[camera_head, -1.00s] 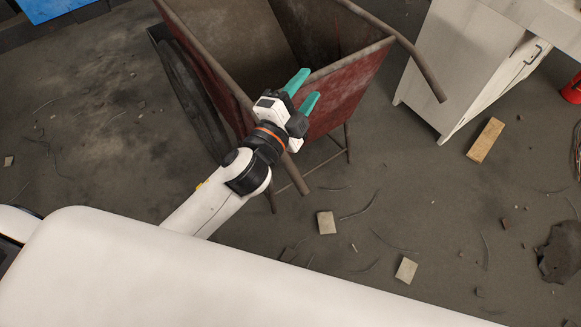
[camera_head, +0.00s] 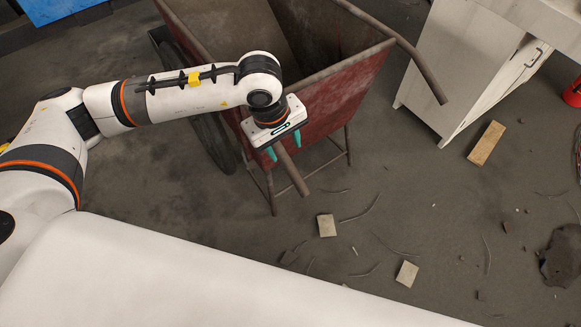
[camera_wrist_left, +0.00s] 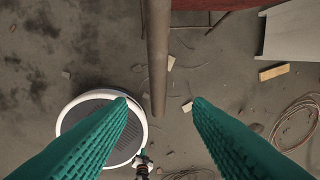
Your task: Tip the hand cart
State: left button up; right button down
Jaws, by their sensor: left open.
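The hand cart has a rusty red tray (camera_head: 335,95), a dark wheel at its left and two bar handles. It stands upright on its legs. The near handle (camera_head: 291,170) runs under my left gripper (camera_head: 284,147), which points down with its teal fingers apart. In the left wrist view the handle (camera_wrist_left: 158,60) passes between the open fingers (camera_wrist_left: 160,106), its end near the fingertips. I cannot tell whether they touch it. The far handle (camera_head: 425,72) is free at the right. My right gripper is not in view.
A white cabinet (camera_head: 470,65) stands right of the cart. A wooden block (camera_head: 486,143), pale tiles (camera_head: 326,225) and thin debris lie on the floor. A red object (camera_head: 573,92) is at the right edge. The floor in front of the cart is mostly open.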

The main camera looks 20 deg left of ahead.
aim_at(290, 166)
pick_arm(q)
jog(key=f, duration=0.4)
jog(key=w+f, duration=0.1)
jog(key=f, duration=0.3)
jog(key=d+f, duration=0.1)
jog(key=f, duration=0.2)
jog(key=shift+w+f, duration=0.35)
jog(key=shift+f, duration=0.05)
jog(key=shift+c, duration=0.4)
grip_shut()
